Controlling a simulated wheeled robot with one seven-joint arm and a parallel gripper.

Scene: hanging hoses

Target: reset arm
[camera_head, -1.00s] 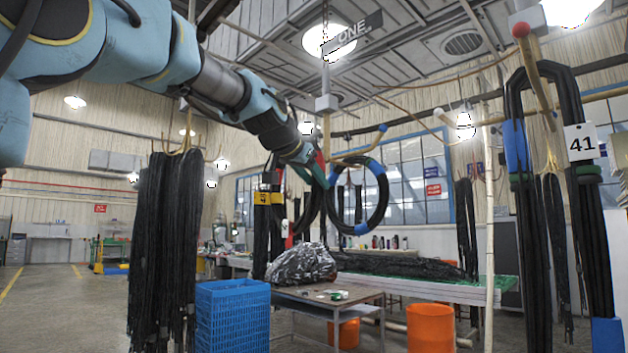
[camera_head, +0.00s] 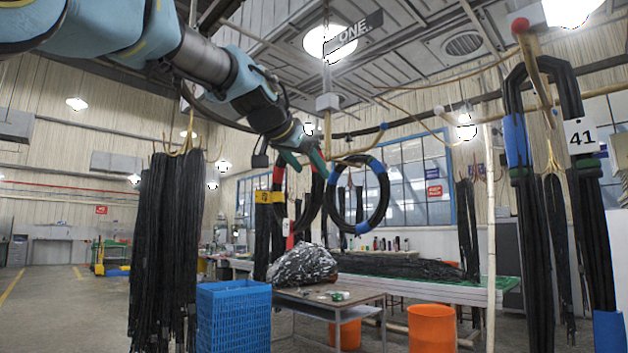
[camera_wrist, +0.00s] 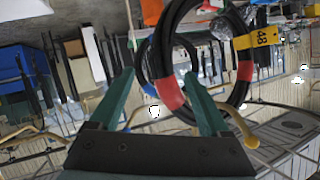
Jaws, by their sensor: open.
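My gripper (camera_head: 304,166) is at the end of my arm, which reaches in from the upper left in the head view. A coiled black hose with blue and green bands (camera_head: 359,229) hangs from a wooden hook just to the right of the gripper. Another black coil with red bands hangs behind and below the gripper, and its red band (camera_wrist: 170,93) shows between the fingers in the wrist view. Whether the fingers touch any hose I cannot tell.
Black hoses (camera_head: 166,240) hang at the left, and a large hose tagged 41 (camera_head: 516,190) hangs at the right. A blue crate (camera_head: 233,318), a metal table (camera_head: 365,294) and orange buckets (camera_head: 432,328) stand below. The floor at the far left is clear.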

